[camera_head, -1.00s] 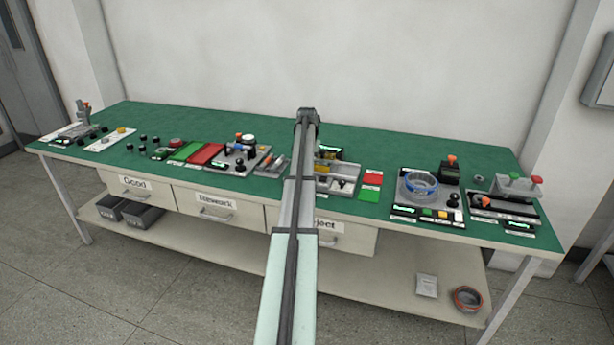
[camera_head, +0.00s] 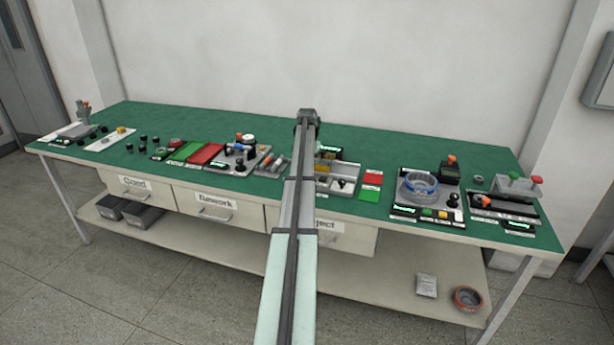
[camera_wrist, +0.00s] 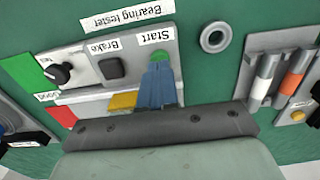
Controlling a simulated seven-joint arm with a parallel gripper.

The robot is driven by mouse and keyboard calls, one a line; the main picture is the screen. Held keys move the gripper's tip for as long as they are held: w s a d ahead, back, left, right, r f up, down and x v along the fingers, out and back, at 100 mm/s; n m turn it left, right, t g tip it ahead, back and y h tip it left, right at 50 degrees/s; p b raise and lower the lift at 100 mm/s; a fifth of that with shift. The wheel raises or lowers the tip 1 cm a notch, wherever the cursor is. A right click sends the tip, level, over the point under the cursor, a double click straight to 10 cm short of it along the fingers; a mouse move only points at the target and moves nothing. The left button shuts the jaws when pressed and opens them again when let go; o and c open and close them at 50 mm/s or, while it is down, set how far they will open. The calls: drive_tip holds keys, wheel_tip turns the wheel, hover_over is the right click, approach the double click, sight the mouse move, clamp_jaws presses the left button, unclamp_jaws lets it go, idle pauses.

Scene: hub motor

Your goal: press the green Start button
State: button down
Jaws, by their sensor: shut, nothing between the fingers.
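The green Start button (camera_wrist: 157,56) shows in the wrist view, on the light Bearing tester panel (camera_wrist: 88,52) under the label "Start". My gripper (camera_wrist: 157,68) is shut and empty. Its blue fingers point at the button and cover its lower part in the picture. I cannot tell whether the tips touch it. In the head view the Bearing tester panel (camera_head: 345,171) lies partly behind my arm, and the button and fingertips are hidden.
A black Brake button (camera_wrist: 110,68) and a black knob (camera_wrist: 59,73) sit left of the Start button. A yellow part (camera_wrist: 122,101) is close beside the fingers. A grey ring (camera_wrist: 214,37) lies to the right on the green bench top (camera_wrist: 215,75).

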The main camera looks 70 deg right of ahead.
drive_tip(key=shift+f, duration=0.9)
wheel_tip(320, 180, up, 14)
idle(1.3)
drive_tip(key=shift+w, duration=0.1)
idle(0.3)
